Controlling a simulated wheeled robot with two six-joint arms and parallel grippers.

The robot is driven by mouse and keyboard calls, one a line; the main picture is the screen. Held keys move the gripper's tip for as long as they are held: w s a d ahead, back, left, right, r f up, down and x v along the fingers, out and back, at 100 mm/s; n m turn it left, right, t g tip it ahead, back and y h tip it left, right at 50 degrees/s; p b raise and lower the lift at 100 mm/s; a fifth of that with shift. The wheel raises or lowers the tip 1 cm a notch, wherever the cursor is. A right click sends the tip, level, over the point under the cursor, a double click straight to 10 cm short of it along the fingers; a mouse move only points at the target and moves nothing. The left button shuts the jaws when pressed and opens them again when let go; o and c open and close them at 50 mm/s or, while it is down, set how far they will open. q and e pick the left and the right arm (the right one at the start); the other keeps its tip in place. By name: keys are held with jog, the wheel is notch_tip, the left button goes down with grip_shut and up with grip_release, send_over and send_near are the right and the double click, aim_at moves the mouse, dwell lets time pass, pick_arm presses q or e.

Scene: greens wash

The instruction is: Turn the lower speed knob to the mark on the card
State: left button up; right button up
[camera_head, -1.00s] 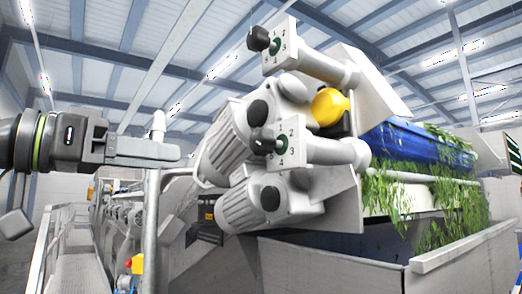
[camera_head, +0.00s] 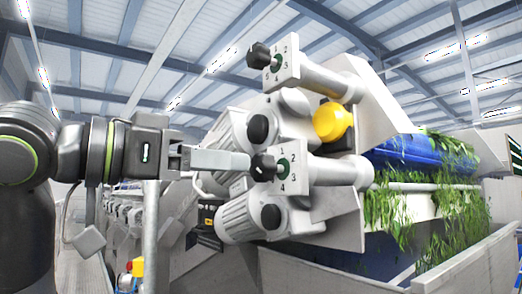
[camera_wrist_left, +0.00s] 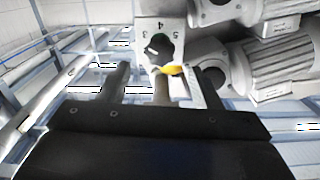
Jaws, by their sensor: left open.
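The lower speed knob (camera_head: 262,167) is black, on a pale plate (camera_head: 284,176) with numbers around a green centre. In the head view my left gripper (camera_head: 248,162) is level with it, its fingertips overlapping or very close to the knob's left edge; contact is unclear. In the left wrist view a black knob (camera_wrist_left: 157,46) on a numbered plate, which looks like the lower one seen upside down, sits beyond the open, empty fingers (camera_wrist_left: 162,80). The upper knob (camera_head: 258,56) has a similar plate (camera_head: 287,63). I cannot make out a card. My right gripper is out of view.
Grey motors (camera_head: 232,140) crowd behind the knobs. A yellow rounded part (camera_head: 332,123) sits between the plates. A blue drum (camera_head: 410,155) with hanging greens (camera_head: 385,205) is to the right, above a grey bin (camera_head: 335,277). A grey post (camera_head: 151,235) stands below my left arm.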

aim_at(256, 167)
pick_arm(q)
jog(key=p+x, duration=0.3)
jog(key=x, duration=0.4)
jog(key=shift+w+d, duration=0.15)
jog(key=shift+d, duration=0.05)
jog(key=c, duration=1)
jog(key=shift+f, duration=0.1)
